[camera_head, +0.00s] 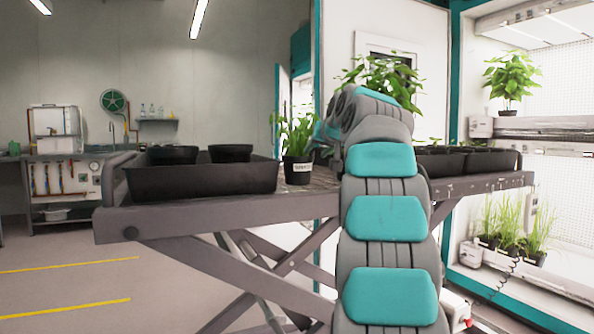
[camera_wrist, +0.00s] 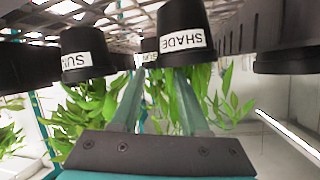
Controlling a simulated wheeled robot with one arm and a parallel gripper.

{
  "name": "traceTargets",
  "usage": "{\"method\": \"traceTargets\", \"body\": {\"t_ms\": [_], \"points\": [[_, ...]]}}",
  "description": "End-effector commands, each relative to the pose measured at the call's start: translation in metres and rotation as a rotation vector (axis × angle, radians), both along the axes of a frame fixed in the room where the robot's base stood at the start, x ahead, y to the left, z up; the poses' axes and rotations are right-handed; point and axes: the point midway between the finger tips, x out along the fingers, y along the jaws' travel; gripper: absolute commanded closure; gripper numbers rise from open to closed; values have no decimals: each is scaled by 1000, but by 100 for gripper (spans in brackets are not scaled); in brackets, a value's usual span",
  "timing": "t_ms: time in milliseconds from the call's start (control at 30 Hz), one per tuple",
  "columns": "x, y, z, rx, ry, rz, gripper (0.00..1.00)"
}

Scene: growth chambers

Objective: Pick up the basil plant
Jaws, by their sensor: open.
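Several leafy green plants in black pots are in view; I cannot tell for sure which is the basil. In the head view, a labelled potted plant (camera_head: 298,170) stands upright on the table, just left of my arm. In the wrist view, which is upside down, a pot labelled SHADE (camera_wrist: 182,22) is close, with a SUN pot (camera_wrist: 86,48) to its left and another SUN pot (camera_wrist: 148,48) behind. My gripper (camera_wrist: 158,88) is open, its fingers among leaves near the SHADE pot's rim. No hold on a pot shows. My arm hides much of the gripper in the head view.
A black tray (camera_head: 200,182) with dark pots lies at the table's left; more trays (camera_head: 470,160) are on the right. The grey table (camera_head: 190,218) has a raised edge. A bushy plant (camera_head: 375,70) shows behind my arm. Lit shelves with plants stand at right. Floor at left is clear.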

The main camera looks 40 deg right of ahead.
Motion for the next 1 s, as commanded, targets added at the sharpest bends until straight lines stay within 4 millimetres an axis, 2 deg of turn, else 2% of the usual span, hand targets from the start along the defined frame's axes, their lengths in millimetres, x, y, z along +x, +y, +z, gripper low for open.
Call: {"method": "traceTargets", "body": {"t_ms": [333,600,1000], "points": [[35,-15,-16,1,2,0,55],[38,-15,-17,1,1,1,55],[38,-15,-17,1,0,1,99]]}}
